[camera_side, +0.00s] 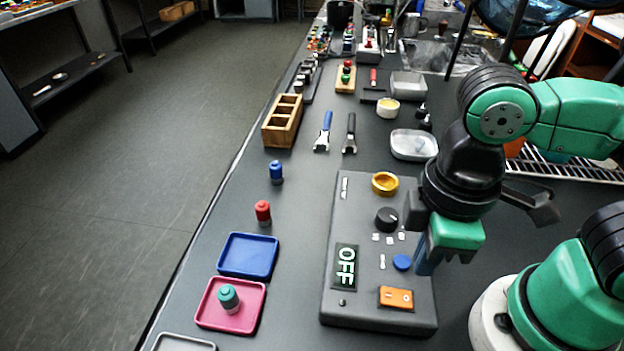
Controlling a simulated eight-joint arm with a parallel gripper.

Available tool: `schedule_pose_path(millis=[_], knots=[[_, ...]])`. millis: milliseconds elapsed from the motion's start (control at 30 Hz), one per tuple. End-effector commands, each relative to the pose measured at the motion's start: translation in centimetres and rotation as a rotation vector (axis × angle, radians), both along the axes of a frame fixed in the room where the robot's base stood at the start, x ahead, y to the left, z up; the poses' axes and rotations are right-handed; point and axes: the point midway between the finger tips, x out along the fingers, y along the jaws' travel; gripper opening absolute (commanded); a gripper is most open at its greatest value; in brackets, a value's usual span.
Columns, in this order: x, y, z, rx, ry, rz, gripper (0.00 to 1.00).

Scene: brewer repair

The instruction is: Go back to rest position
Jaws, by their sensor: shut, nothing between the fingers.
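My gripper (447,256) hangs from my green and black arm at the right, pointing down over the right edge of the dark control panel (352,297). It is shut and holds nothing. My arm hides part of the panel's right side. The panel carries an OFF display (345,267), a black knob (387,218), a blue button (402,262), an orange switch block (396,298) and a yellow ring (385,183). The gripper is to the right of the knob and the blue button. Whether it touches the panel cannot be told.
Left of the panel are a blue tray (268,273), a pink tray (256,318) holding a teal peg (228,297), a red peg (263,212) and a blue peg (276,172). Behind stand a wooden box (269,137), two wrench-like tools and a metal tin (398,153).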

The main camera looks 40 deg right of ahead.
Motion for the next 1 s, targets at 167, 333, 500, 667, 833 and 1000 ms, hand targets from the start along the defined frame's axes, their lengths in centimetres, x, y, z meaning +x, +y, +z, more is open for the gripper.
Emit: schedule_pose_path(millis=[167, 333, 500, 667, 833, 1000], knots=[[0.0, 0.0, 0.0, 0.0, 0.0, 0.0, 0.0], [0.9, -0.2, 0.0, 0.021, -0.028, -0.049, 0.0], [5.8, -2.5, 0.1, 0.127, -0.207, -0.32, 0.0], [10.4, -6.6, 1.0, 0.207, -0.426, -0.593, 0.0], [12.4, -9.8, 1.9, 0.239, -0.569, -0.743, 0.0], [12.6, -10.1, 2.0, 0.243, -0.582, -0.756, 0.0]])
